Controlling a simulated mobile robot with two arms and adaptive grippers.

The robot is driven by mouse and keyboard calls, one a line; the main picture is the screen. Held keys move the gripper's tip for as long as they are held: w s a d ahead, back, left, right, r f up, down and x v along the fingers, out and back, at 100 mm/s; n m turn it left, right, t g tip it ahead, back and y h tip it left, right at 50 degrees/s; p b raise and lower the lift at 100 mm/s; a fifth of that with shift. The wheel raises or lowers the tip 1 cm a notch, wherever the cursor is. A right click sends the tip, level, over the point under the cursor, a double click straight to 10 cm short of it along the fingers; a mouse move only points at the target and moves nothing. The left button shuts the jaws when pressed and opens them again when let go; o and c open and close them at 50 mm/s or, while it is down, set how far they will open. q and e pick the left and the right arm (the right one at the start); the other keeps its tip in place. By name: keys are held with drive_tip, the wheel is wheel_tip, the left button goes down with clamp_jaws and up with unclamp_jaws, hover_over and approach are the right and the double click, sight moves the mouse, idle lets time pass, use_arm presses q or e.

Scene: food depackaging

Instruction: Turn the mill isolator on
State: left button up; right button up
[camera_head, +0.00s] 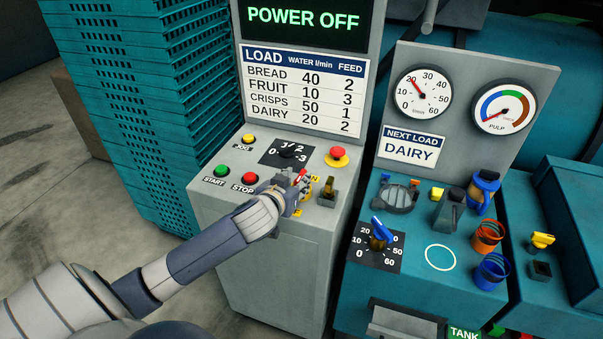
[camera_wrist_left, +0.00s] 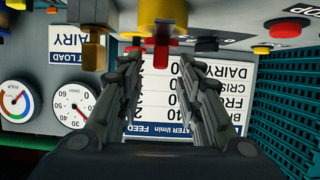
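The isolator's red handle (camera_head: 301,174) stands on the grey control cabinet's top, partly hidden by my left gripper (camera_head: 291,188). Yellow labels (camera_head: 315,180) sit around it. In the left wrist view, which is upside down, the red handle (camera_wrist_left: 161,52) lies between and just beyond the fingertips of my left gripper (camera_wrist_left: 159,72). The two fingers are apart, with clear space on both sides of the handle. I cannot tell the handle's exact switch position. The display (camera_head: 303,18) reads POWER OFF. My right gripper is not in view.
A brass lever (camera_head: 328,188) stands close to the right of the gripper. A red mushroom button (camera_head: 337,156), rotary selector (camera_head: 288,151), green start button (camera_head: 222,171) and red stop button (camera_head: 250,178) share the cabinet top. Teal crates (camera_head: 140,100) are stacked left.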

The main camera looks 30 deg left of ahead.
sight(300, 177)
use_arm(q)
drive_tip(key=shift+p+x, duration=0.35)
drive_tip(key=shift+x, duration=1.95)
clamp_jaws()
